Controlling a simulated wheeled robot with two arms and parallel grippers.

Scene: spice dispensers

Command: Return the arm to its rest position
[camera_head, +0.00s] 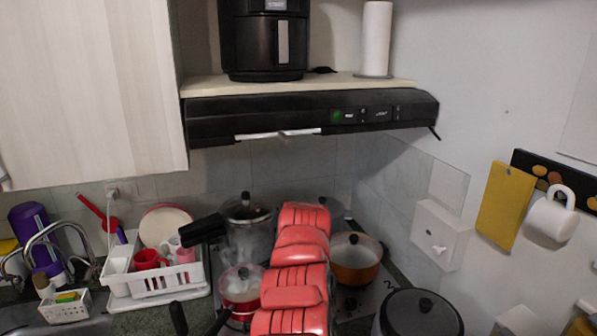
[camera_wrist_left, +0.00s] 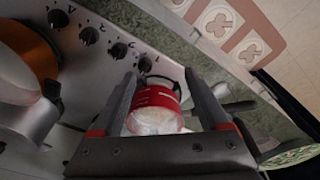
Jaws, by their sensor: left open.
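My left gripper (camera_wrist_left: 160,80) shows in the left wrist view with its two dark fingers spread apart and nothing gripped. A red pot (camera_wrist_left: 158,108) with whitish contents or lid shows between the fingers in that view. I cannot tell how far below the fingers it lies. The same red pot (camera_head: 240,290) stands on the stove in the head view. No fingertips of mine are clear in the head view. A red ribbed form, which I cannot identify for sure, rises from its bottom middle and hides part of the stove. My right gripper is not in view.
An orange pot (camera_head: 354,262) and a pressure cooker (camera_head: 246,240) stand near the red pot. A dark-lidded pot (camera_head: 420,314) is at the lower right. A white dish rack (camera_head: 155,282) is at the left. The range hood (camera_head: 310,115) overhangs the stove. Stove knobs (camera_wrist_left: 88,36) show in the wrist view.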

